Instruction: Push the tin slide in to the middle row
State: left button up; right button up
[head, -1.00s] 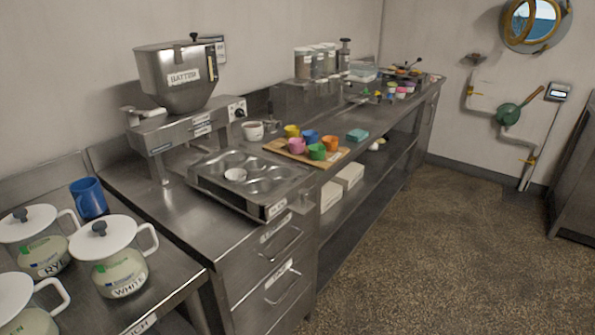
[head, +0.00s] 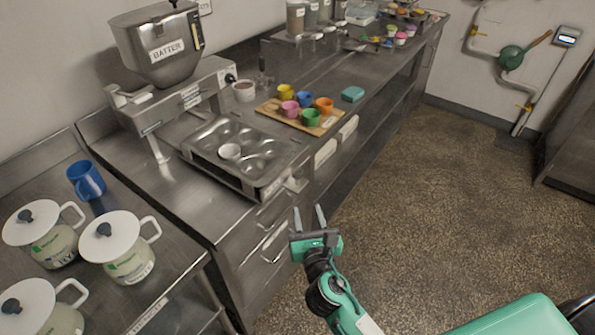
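The tin slide (head: 205,172) is a metal tray on the counter below the batter hopper (head: 162,48). A muffin tin (head: 262,140) with several round cups lies in it, and one white cup (head: 230,152) sits in a near-left hollow. A pale handle or tab (head: 296,184) shows at the slide's front right corner. My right gripper (head: 309,217) is open and empty, in front of the drawers and below the slide's front corner, apart from it. My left gripper is not in view.
A wooden board (head: 268,106) with several coloured cups stands right of the slide. Lidded jars (head: 120,245) and a blue mug (head: 86,180) stand on the left counter. Drawers (head: 262,250) lie under the slide. The floor (head: 430,190) to the right is clear.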

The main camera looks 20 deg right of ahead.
aim_at(298, 176)
jog(key=w, duration=0.4)
jog(key=w+d+p, duration=0.1)
jog(key=w, duration=0.3)
jog(key=w+p, duration=0.1)
jog(key=w, duration=0.3)
jog(key=shift+w+d, duration=0.35)
jog(key=shift+w, duration=0.05)
grip_shut()
